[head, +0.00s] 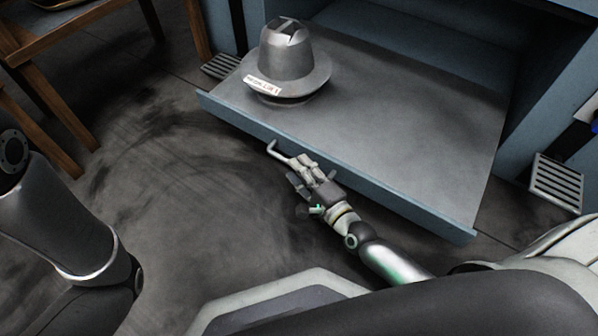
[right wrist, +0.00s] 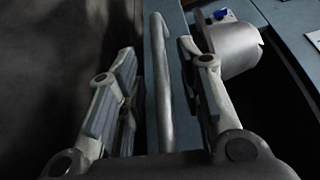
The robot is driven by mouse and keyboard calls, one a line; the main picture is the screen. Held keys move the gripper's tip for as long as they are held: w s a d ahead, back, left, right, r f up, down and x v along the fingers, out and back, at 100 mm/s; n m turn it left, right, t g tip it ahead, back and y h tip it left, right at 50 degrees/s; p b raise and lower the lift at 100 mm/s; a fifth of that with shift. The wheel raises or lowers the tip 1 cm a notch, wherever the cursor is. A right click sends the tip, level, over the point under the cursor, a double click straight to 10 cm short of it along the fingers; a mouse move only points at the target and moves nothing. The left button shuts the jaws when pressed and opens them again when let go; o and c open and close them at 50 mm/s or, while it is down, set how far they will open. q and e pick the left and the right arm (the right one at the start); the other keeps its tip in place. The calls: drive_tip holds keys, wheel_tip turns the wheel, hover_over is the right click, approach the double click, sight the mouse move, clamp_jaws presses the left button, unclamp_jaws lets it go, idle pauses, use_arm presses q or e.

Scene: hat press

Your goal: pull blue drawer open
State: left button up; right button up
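The blue drawer (head: 415,207) stands out from its blue cabinet, its grey top surface exposed. Its thin grey bar handle (head: 278,152) runs along the front face, and part of it is hidden by my right gripper (head: 304,177). In the right wrist view the handle (right wrist: 162,90) lies between the two fingers of the right gripper (right wrist: 158,85). Gaps show on both sides of the bar, so the fingers are open around it. My left arm shows at the left of the head view, but its gripper is out of view.
A grey metal hat-shaped form (head: 289,60) with a label stands on the drawer's left part. Slotted grey feet (head: 556,183) sit beside the cabinet. A wooden chair or table (head: 62,42) stands at upper left. The dark floor before the drawer is clear.

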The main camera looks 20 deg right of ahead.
drive_tip(key=shift+w+a, duration=0.1)
drive_tip(key=shift+w, duration=0.3)
drive_tip(key=shift+c, duration=0.4)
clamp_jaws()
